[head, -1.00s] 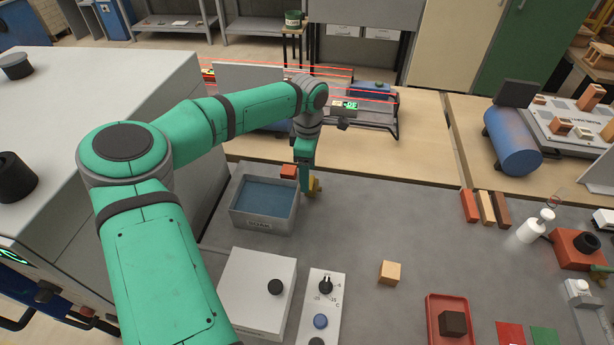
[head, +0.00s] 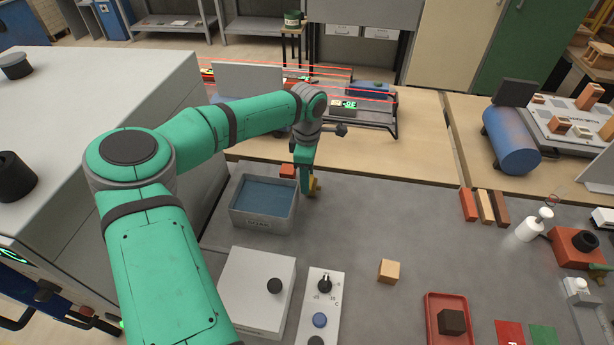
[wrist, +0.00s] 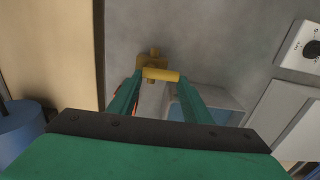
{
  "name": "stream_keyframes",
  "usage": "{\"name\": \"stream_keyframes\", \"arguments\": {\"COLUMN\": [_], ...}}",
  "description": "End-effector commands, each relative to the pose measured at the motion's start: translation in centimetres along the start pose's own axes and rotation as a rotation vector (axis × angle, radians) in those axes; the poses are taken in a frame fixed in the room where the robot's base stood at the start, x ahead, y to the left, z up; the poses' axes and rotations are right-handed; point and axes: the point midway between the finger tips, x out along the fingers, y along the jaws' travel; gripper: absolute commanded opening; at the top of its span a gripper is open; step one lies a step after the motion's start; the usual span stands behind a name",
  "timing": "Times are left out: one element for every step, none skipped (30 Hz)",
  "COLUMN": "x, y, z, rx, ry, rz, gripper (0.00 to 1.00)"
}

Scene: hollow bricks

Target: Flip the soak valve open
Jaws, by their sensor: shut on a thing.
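The soak valve is a small brass-yellow fitting (head: 315,185) on the grey bench, just right of the soak tank (head: 263,226). In the wrist view its body (wrist: 150,57) stands beyond a yellow lever (wrist: 161,75), which lies crosswise in the picture. My gripper (wrist: 160,77) is shut on the lever, with one green finger at each end of it. In the head view my gripper (head: 308,191) points down at the valve and hides part of it. The tank is a grey open box of blue water, close to the fingers on their left.
An orange-red block (head: 287,171) stands behind the tank. A white box with a black knob (head: 274,286) and a dial panel (head: 322,305) lie in front.

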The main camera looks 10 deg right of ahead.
Motion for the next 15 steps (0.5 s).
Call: {"name": "stream_keyframes", "arguments": {"x": [-0.07,-0.07,-0.08,-0.08,-0.08,-0.09,-0.09,-0.09,-0.09,-0.09,-0.09,-0.1,-0.1,-0.1,-0.11], "y": [-0.07,-0.08,-0.09,-0.1,-0.11,-0.12,-0.13,-0.14,-0.15,-0.16,-0.17,-0.17,-0.18,-0.18,-0.18], "z": [0.08,0.1,0.13,0.16,0.19,0.24,0.28,0.31,0.38,0.42,0.47,0.54,0.59,0.65,0.72], "rx": [-0.01,-0.019,-0.033,-0.046,-0.061,-0.083,-0.101,-0.122,-0.152,-0.175,-0.2,-0.235,-0.262,-0.29,-0.328], "ry": [0.0,0.0,0.0,0.0,0.0,0.0,0.0,0.0,0.0,0.0,0.0,0.0,-0.001,-0.001,-0.001], "rz": [-0.002,-0.002,-0.002,-0.002,-0.002,-0.002,-0.002,-0.002,-0.002,-0.002,-0.002,-0.001,-0.001,-0.001,-0.001], "gripper": [0.22,0.22,0.22,0.22,0.22,0.22,0.22,0.22,0.22,0.22,0.22,0.22,0.22,0.22,0.22]}}
